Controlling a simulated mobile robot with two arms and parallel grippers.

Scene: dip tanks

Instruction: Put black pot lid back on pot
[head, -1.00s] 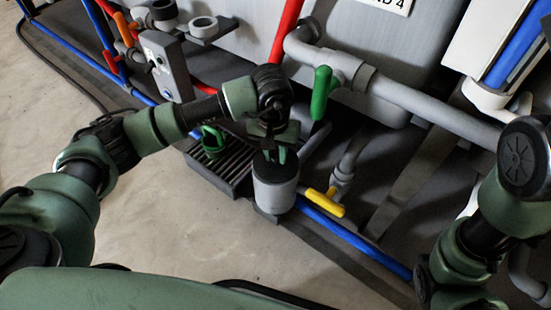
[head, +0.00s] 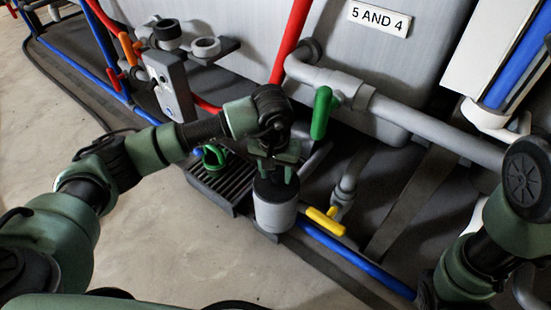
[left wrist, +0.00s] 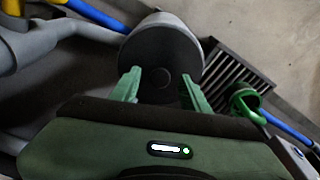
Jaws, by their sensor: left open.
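The pot (head: 276,215) is a light grey cylinder standing on the floor beside the pipes. Its black lid (head: 274,190) covers the top and looks seated, though the gripper hides part of the rim. In the left wrist view the lid (left wrist: 148,57) is a dark disc with a small round knob (left wrist: 160,77). My left gripper (head: 276,172) is directly above the lid. Its two green fingers (left wrist: 160,91) are open, one on either side of the knob, with a gap to it. My right arm shows at the right edge, but its gripper does not.
A slatted grate (head: 218,183) with a green ring-shaped part (head: 212,157) lies left of the pot. A yellow valve handle (head: 325,221) and a blue pipe (head: 355,265) are close on the right. A green valve handle (head: 321,112) hangs behind. Bare floor (head: 170,235) lies in front.

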